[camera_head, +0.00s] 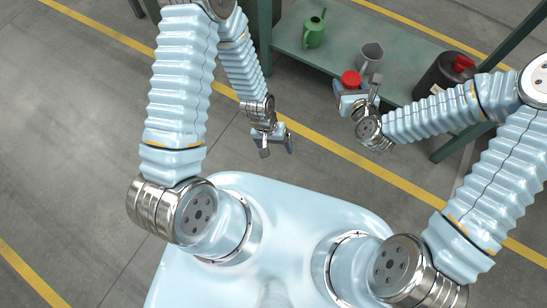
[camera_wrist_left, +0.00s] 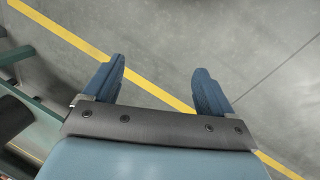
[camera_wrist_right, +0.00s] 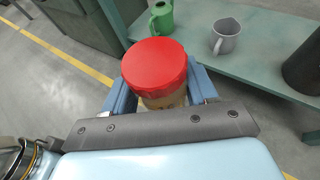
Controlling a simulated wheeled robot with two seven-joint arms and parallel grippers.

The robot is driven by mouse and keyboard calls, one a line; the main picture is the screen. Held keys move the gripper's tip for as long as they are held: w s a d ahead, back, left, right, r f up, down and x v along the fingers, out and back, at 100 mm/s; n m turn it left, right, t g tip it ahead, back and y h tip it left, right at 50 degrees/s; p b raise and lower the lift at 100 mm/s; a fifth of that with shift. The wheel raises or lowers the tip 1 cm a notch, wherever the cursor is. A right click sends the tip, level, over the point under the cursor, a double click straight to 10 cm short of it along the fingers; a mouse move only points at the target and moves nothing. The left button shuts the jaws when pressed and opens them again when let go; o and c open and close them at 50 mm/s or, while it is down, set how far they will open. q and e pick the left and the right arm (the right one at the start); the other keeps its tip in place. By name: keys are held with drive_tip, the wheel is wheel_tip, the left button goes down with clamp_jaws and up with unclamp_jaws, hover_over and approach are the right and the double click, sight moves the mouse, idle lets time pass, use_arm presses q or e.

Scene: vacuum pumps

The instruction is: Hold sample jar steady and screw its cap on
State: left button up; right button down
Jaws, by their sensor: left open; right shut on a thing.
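The sample jar (camera_wrist_right: 165,100) has a pale yellowish body and a red cap (camera_wrist_right: 155,66) sitting on its top. I cannot tell whether the cap is screwed tight. My right gripper (camera_wrist_right: 160,92) is shut on the jar, with one blue finger on each side below the cap. In the head view, the red cap (camera_head: 351,78) shows above my right gripper (camera_head: 357,102) near the bench's front edge. My left gripper (camera_head: 278,141) is open and empty over the floor, left of the jar and apart from it. Its two spread fingers show in the left wrist view (camera_wrist_left: 158,90).
A green bench (camera_head: 395,72) stands ahead. On it are a green watering can (camera_head: 314,30), a grey jug (camera_head: 371,54) and a dark canister (camera_head: 440,76) with a red top. Clear floor with yellow lines lies between my body and the bench.

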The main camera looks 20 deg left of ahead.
use_arm(q)
drive_tip(key=shift+n+t+h, duration=0.3)
drive_tip(key=shift+t+h, duration=0.2)
drive_tip(key=shift+h, duration=0.1)
drive_tip(key=s, duration=0.3)
drive_tip(key=s+d, duration=0.1)
drive_tip(key=s, duration=0.1)
drive_tip(key=shift+r, duration=0.1)
